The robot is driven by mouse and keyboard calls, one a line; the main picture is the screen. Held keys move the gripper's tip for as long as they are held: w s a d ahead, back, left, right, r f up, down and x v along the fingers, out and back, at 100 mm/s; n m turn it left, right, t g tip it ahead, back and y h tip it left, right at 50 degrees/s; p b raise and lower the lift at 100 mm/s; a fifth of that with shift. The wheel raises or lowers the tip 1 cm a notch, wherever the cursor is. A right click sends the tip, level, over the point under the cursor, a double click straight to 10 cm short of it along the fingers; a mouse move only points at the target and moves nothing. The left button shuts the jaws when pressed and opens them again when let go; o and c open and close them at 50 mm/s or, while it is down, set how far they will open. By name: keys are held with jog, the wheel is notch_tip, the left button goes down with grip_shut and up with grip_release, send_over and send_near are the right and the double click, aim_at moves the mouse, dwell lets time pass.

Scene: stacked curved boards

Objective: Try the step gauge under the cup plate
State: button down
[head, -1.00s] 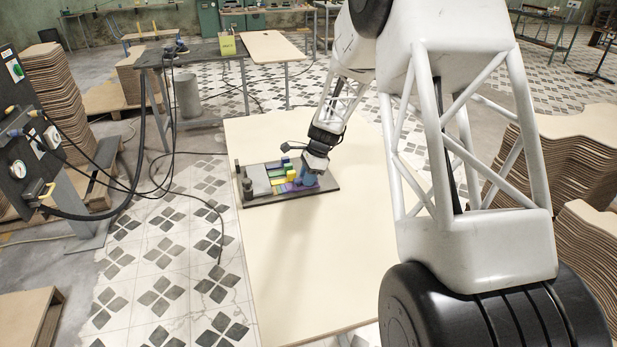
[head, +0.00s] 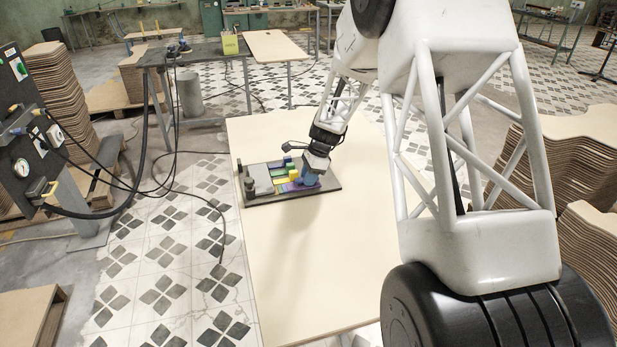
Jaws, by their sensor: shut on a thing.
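A dark base board (head: 262,199) lies on the pale table, holding a grey plate (head: 263,186) at its left and coloured strips in green, yellow and purple (head: 287,187) at its middle. My gripper (head: 308,181) is low over the right part of this board. It is shut on a small blue piece (head: 306,179), seen just under it. The fingertips are too small to make out, and whether the blue piece touches the board cannot be told. I cannot tell which part is the step gauge or the cup plate.
The pale table (head: 310,270) is bare in front of the board. Stacked curved boards (head: 590,245) stand at the right, partly behind my arm. A black panel with a gauge and hoses (head: 30,150) stands at the left. A dark bench (head: 205,50) is behind.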

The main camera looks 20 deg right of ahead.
aim_at(323, 183)
jog(key=shift+a, duration=1.4)
dwell(1.6)
jog(key=shift+d, duration=0.25)
dwell(0.3)
jog(key=shift+d, duration=3.75)
